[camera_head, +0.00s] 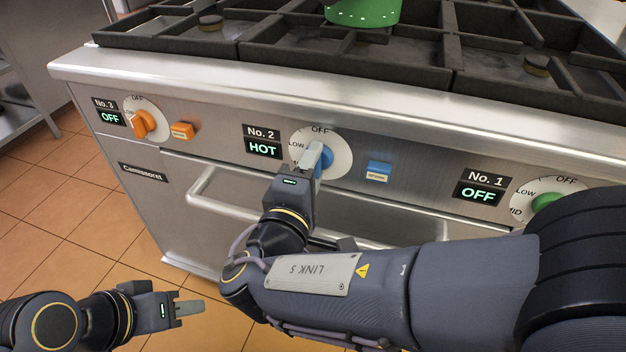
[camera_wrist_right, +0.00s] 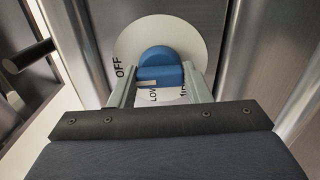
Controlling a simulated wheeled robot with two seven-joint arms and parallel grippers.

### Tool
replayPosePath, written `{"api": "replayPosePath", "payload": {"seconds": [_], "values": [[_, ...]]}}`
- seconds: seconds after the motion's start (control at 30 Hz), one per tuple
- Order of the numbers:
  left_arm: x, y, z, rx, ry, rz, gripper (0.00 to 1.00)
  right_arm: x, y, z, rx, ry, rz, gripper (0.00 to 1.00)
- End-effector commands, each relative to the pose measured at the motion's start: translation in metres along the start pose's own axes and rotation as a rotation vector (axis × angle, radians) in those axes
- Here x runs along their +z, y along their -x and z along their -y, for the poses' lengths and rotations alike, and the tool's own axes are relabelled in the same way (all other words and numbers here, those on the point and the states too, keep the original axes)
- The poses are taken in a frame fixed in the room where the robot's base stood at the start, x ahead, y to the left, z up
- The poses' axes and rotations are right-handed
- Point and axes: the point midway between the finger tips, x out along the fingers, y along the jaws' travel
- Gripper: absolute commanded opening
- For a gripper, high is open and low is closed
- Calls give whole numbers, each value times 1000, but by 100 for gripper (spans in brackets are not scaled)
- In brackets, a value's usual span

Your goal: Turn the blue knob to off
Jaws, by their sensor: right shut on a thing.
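The blue knob (camera_head: 326,157) sits on a white dial marked OFF and LOW on the stove's front panel. There the OFF mark lies to the left of the knob. My left gripper (camera_head: 188,308) is low at the left, away from the stove; its finger gap is not clear.
An orange knob (camera_head: 144,124) with display OFF is at the left, and a green knob (camera_head: 546,203) with display OFF is at the right. A blue switch (camera_head: 378,171) is right of the dial. The oven handle (camera_head: 240,204) runs below. A green pot (camera_head: 362,10) stands on the grates.

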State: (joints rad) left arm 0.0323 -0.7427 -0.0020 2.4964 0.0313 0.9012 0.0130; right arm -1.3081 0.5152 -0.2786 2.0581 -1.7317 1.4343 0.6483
Motion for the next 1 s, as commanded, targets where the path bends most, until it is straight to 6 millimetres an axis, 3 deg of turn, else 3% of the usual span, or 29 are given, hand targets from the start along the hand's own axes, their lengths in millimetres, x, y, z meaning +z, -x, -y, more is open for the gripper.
{"api": "replayPosePath", "payload": {"seconds": [0.67,0.7,0.83,1.0], "values": [[4,-8,4,0,0,0,36,-2,1,2,-4,-56,-6,21],[4,-8,4,0,0,0,36,-2,1,2,-4,-56,-6,49],[4,-8,4,0,0,0,36,-1,1,1,-3,-55,-4,65],[4,-8,4,0,0,0,36,-1,0,1,-2,-55,-2,65]]}}
